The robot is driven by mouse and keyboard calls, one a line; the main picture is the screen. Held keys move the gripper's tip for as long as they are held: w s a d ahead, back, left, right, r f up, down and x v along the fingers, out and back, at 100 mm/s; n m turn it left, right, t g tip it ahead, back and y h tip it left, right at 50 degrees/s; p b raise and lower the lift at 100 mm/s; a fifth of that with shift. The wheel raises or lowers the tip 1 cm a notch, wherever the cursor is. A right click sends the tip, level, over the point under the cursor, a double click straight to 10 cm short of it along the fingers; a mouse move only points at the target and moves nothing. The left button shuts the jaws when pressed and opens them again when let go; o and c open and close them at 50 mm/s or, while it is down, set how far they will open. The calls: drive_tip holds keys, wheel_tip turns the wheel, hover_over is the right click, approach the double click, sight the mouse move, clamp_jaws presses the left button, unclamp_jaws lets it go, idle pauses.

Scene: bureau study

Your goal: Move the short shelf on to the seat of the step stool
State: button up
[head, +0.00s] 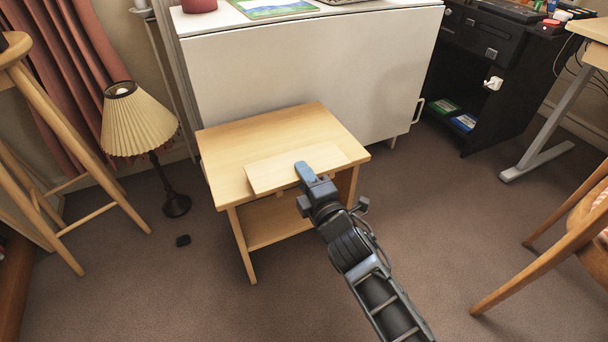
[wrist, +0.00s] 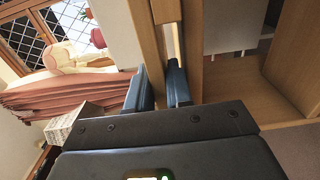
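The short shelf appears to be the pale wooden board (head: 275,172) at the front of a low wooden stand. It also shows in the wrist view as a strip of wood (wrist: 152,50) between my fingers. My gripper (head: 304,180) is shut on its front edge, one finger above and one below. The board overlaps the stand's front top edge in the head view; I cannot tell whether it touches it. The stand (head: 250,135) has a flat top and a lower shelf, and may be the step stool; its top is otherwise bare. My gripper hides part of the board.
A white cabinet (head: 310,80) stands directly behind the stand. A lamp with a pleated shade (head: 138,122) and a tall wooden stool (head: 95,165) are at left. A black desk unit (head: 480,80) and a wooden chair (head: 550,250) are at right.

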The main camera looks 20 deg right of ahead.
drive_tip(key=shift+o, duration=1.1)
drive_tip(key=shift+s, duration=0.1)
drive_tip(key=shift+s+b, duration=0.5)
drive_tip(key=shift+s, duration=2.35)
drive_tip(key=o, duration=0.6)
drive_tip(key=shift+c, duration=0.2)
drive_tip(key=shift+s, duration=0.1)
